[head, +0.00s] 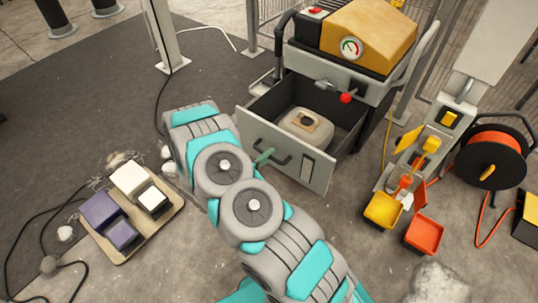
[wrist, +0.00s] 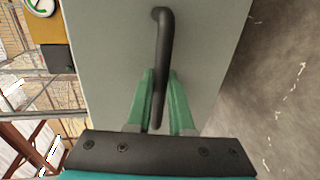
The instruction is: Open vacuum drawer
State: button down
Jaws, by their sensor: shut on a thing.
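The vacuum drawer (head: 318,168) stands pulled out from the machine, with its grey front panel facing my arm. A beige object with a dark recess on top (head: 306,126) lies inside it. The black drawer handle (head: 280,157) is on the front panel; in the wrist view the handle (wrist: 163,45) runs between my green fingers. My gripper (wrist: 160,88) is shut on the handle. In the head view my gripper (head: 263,157) is partly hidden by my arm at the handle's left end.
The vacuum machine (head: 367,35) has an orange top, a gauge and a red knob (head: 346,98). Right of it stand orange and yellow scoops (head: 424,233) and an orange cable reel (head: 492,156). A tray (head: 170,217) with purple and white blocks lies at left, with cables nearby.

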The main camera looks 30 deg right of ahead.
jog(key=c, duration=0.8)
grip_release()
jog(key=shift+a, duration=0.1)
jog(key=v, duration=0.7)
jog(key=shift+a, duration=0.35)
